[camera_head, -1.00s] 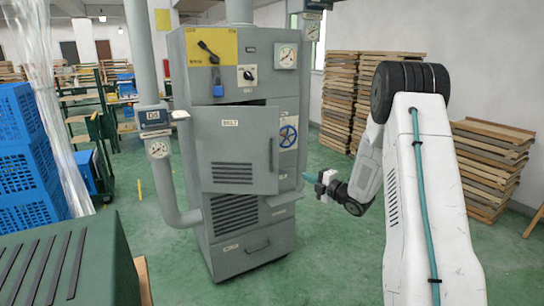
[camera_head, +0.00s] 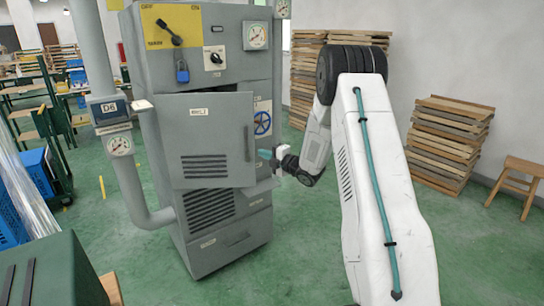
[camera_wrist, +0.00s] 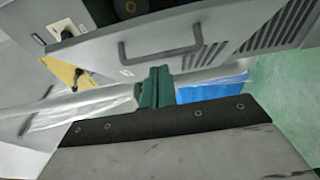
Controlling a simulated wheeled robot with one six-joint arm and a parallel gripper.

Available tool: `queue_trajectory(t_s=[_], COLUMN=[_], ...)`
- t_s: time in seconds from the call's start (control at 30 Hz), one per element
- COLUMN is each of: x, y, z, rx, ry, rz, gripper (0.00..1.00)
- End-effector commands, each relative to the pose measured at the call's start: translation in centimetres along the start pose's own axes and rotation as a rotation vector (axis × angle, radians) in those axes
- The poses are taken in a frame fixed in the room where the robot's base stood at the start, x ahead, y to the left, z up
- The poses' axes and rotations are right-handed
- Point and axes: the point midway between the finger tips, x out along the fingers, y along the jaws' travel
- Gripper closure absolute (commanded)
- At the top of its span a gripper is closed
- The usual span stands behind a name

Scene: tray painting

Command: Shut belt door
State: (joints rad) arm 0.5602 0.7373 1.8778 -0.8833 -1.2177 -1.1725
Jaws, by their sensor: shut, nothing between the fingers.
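The belt door (camera_head: 211,120) is a grey panel with a BELT label, vent slots and a bar handle (camera_head: 248,143) near its right edge. It stands ajar on the grey cabinet (camera_head: 190,80), with a dark gap above its top edge. My gripper (camera_head: 266,154) is just right of the door's handle side, at handle height. In the wrist view the teal fingers (camera_wrist: 156,88) are shut together and empty. The door (camera_wrist: 195,35) crosses the top of that view, its handle (camera_wrist: 158,50) beyond the fingertips. I cannot tell whether the fingers touch the door.
A blue padlock (camera_head: 182,72) hangs below the cabinet's yellow switch plate. A grey pipe with a D6 box (camera_head: 109,109) stands left of the cabinet. Stacked wooden trays (camera_head: 447,140) and a stool (camera_head: 518,185) are at right. Green floor (camera_head: 290,250) is clear before the cabinet.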

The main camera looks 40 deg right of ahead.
Motion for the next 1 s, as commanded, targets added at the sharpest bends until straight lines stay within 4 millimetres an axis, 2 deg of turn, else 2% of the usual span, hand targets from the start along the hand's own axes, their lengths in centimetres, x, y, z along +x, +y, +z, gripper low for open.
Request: queue_trajectory(t_s=[0.03,0.2,0.4,0.63,1.0], x=[1.2,4.7,6.6,7.3,7.5], y=[0.0,-0.1,-0.1,0.0,0.0], z=[-0.1,0.0,2.3,3.2,3.1], rx=[-0.001,0.000,0.000,0.000,0.000], ry=[0.004,0.001,-0.004,-0.004,0.002], rz=[0.000,0.000,0.000,0.000,0.000], gripper=[1.00,1.00,1.00,1.00,1.00])
